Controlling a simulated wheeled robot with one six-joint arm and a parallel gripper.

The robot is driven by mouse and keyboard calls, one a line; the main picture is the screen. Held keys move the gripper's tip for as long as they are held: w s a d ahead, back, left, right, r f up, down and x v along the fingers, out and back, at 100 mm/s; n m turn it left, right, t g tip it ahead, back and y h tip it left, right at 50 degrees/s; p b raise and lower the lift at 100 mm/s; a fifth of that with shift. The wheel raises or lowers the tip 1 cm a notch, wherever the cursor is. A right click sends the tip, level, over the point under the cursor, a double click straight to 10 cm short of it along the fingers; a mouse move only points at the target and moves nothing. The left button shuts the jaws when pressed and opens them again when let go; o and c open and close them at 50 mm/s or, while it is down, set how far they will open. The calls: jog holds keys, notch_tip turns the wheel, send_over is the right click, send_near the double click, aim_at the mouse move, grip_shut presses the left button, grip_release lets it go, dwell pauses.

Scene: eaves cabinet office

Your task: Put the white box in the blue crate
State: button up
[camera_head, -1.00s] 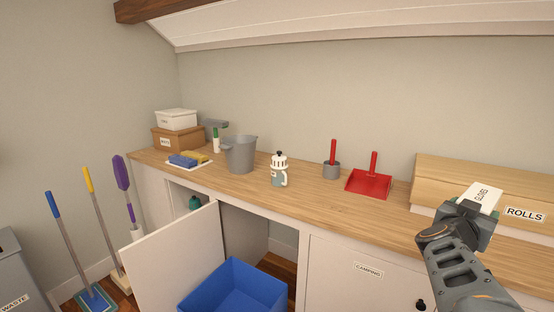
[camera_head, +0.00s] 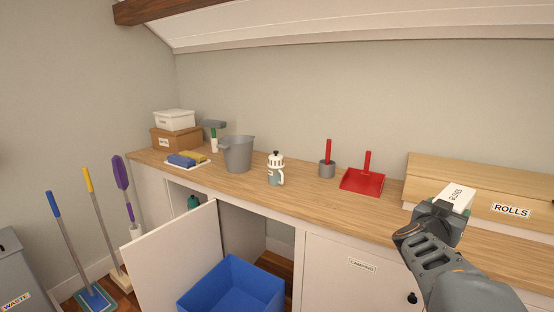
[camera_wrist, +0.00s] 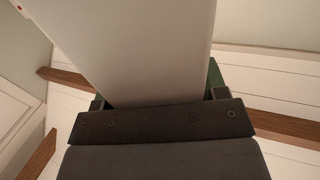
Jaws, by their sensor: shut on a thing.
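The blue crate (camera_head: 205,282) stands low at the bottom middle, in front of the open cabinet. Its inside that shows looks empty. My gripper is well to the right of the crate and higher.
An open cabinet door (camera_head: 170,258) stands just left of the crate. On the counter (camera_head: 230,185) are a grey bucket (camera_head: 237,154), a white jug (camera_head: 276,170), a red dustpan (camera_head: 362,181) and a wooden box labelled "ROLLS" (camera_head: 430,168). Cleaning tools lean at the left.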

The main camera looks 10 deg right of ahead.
jog(key=w+a+f+n+t+y+p, duration=0.1)
jog(key=w+a+f+n+t+y, duration=0.3)
jog(key=w+a+f, duration=0.35)
jog(key=w+a+f+n+t+y+p, duration=0.1)
jog(key=w+a+f+n+t+y, duration=0.3)
jog(key=a+f, duration=0.5)
jog(key=s+a+f+n+t+y+p, duration=0.1)
jog(key=a+f+n+y, duration=0.3)
jog(key=a+f, duration=1)
notch_tip(320, 180, down, 3)
jog(key=s+y+p, duration=0.1)
jog(key=y, duration=0.2)
jog(key=shift+a+f+y, duration=0.2)
jog(key=shift+a+y, duration=0.1)
jog(key=shift+y, duration=0.1)
jog(key=shift+d, duration=0.1)
